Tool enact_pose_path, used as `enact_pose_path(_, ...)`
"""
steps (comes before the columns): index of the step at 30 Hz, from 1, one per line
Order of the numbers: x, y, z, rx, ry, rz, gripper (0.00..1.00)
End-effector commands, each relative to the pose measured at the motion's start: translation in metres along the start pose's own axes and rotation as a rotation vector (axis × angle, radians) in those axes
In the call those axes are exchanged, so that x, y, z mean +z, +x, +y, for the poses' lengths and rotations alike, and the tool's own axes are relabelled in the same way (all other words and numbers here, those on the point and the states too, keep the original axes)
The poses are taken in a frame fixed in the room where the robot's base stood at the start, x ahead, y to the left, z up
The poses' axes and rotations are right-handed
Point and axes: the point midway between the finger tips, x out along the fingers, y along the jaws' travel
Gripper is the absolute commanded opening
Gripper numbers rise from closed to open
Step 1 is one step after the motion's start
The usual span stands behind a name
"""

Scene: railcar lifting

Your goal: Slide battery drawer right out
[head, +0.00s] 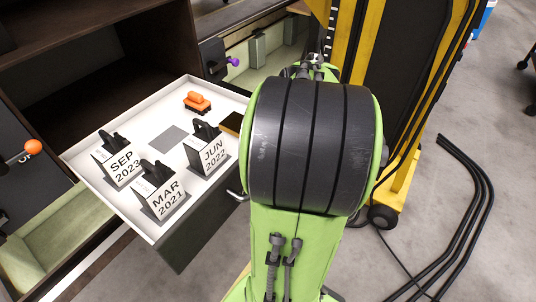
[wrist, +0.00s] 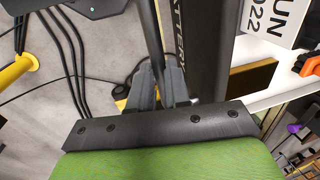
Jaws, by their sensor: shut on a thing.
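The battery drawer (head: 147,238) is pulled well out of the dark cabinet, and its white tray is open to view. The end of its metal handle (head: 238,195) shows beside my green and black arm. In the wrist view the drawer front (wrist: 208,50) carries partly readable "BATTERY" lettering, with the dark handle bar (wrist: 152,35) alongside it. My gripper (wrist: 161,86) has its grey fingers closed around this bar. In the head view my arm hides the gripper and the drawer's right front corner.
The drawer holds date stands reading SEP 2023 (head: 122,168), MAR 2021 (head: 163,196) and JUN 2022 (head: 212,154), plus an orange toy railcar (head: 197,101). A yellow wheeled frame (head: 405,165) and black cables (head: 470,165) are right of my arm. Grey floor is clear at lower right.

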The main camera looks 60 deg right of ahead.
Motion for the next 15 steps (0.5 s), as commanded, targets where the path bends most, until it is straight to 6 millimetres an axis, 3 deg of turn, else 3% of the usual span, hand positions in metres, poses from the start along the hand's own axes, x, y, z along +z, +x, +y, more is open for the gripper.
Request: enact_pose_path(15,-0.0006,-0.0023,0.0074,-0.001,0.0,0.002,0.0)
